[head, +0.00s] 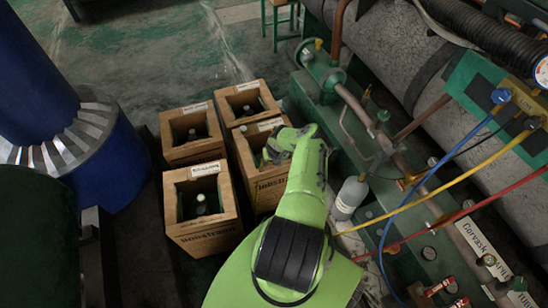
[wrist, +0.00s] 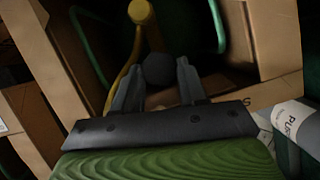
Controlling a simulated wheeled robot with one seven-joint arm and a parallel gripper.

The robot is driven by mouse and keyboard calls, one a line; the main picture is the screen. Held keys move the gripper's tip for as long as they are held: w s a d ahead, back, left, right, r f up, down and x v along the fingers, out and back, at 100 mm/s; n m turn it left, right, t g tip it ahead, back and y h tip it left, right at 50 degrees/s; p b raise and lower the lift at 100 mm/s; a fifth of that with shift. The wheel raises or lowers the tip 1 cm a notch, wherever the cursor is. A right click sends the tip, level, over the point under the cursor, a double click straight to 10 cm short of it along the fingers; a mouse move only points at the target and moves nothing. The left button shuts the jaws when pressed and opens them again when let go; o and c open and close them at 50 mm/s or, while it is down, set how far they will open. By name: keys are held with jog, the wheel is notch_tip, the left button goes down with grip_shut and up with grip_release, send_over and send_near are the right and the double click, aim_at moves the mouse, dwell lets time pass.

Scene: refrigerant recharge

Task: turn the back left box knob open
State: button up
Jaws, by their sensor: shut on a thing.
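Wooden boxes stand on the floor in the head view. The back left box (head: 176,150) is open-topped, with a dark bottle top (head: 192,134) inside; no gripper is at it. My gripper (head: 271,152) reaches down into the nearer right box (head: 245,165), and my arm hides much of that box. In the wrist view my gripper (wrist: 158,85) is shut on a dark round knob (wrist: 160,66), one finger on each side. A yellow fitting (wrist: 142,12) with a yellow hose (wrist: 122,68) is just beyond the knob. The knob's turn position cannot be told.
Other boxes stand at the near left (head: 178,222) and back right (head: 227,108). A grey bottle (head: 350,196) stands right of my arm. Green machinery with pipes and blue, yellow and red hoses (head: 455,180) fills the right. A blue column (head: 100,150) stands left. Floor behind the boxes is clear.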

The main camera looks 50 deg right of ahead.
jog(key=shift+n, duration=0.3)
jog(key=n+b, duration=0.1)
jog(key=n+y+b, duration=0.1)
jog(key=n, duration=0.1)
jog(key=shift+s+d+f+t, duration=0.1)
jog(key=shift+s+d+t, duration=0.1)
jog(key=shift+t, duration=0.2)
jog(key=shift+d+n+y+b, duration=0.15)
jog(key=shift+n+y+b, duration=0.75)
jog(key=shift+n, duration=1)
jog(key=o, duration=1.1)
jog(key=shift+c, duration=0.2)
